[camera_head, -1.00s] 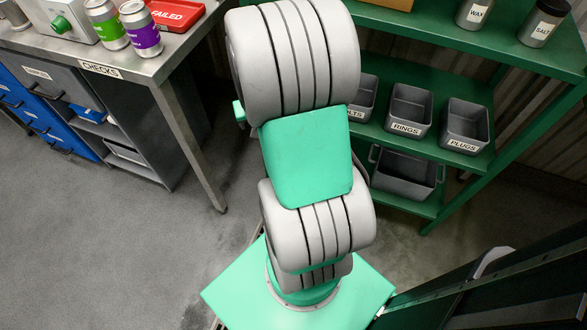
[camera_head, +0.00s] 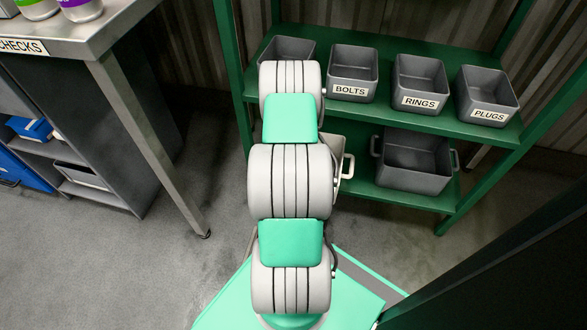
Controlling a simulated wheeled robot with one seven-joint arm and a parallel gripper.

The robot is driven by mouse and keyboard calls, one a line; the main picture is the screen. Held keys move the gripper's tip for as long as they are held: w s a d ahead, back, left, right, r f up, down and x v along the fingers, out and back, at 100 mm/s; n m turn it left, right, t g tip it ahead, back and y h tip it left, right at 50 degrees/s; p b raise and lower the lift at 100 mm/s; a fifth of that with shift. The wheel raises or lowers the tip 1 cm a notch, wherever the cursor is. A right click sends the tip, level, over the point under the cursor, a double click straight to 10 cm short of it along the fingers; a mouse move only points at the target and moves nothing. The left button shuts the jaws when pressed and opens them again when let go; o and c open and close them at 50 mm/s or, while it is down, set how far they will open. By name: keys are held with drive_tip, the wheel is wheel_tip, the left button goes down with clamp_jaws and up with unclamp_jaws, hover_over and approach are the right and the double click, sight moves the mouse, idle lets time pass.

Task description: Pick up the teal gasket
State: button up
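I see no teal gasket in the view. My arm reaches up the middle of the view toward the green shelf (camera_head: 418,200). My gripper does not show; the arm's own links hide its far end. On the shelf's upper board stand grey bins marked BOLTS (camera_head: 352,62), RINGS (camera_head: 421,72) and PLUGS (camera_head: 488,84). Another grey bin (camera_head: 281,47) stands left of BOLTS, its front hidden by my arm. The insides that show are dark, and I cannot make out a gasket in them.
On the lower board are a grey crate with handles (camera_head: 414,178) and a pale crate (camera_head: 333,140), partly behind my arm. A steel table marked CHECKS (camera_head: 88,38) stands at left, its leg near open floor. A dark panel (camera_head: 510,270) fills the lower right.

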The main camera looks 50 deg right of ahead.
drive_tip(key=shift+c, duration=0.6)
drive_tip(key=c, duration=1)
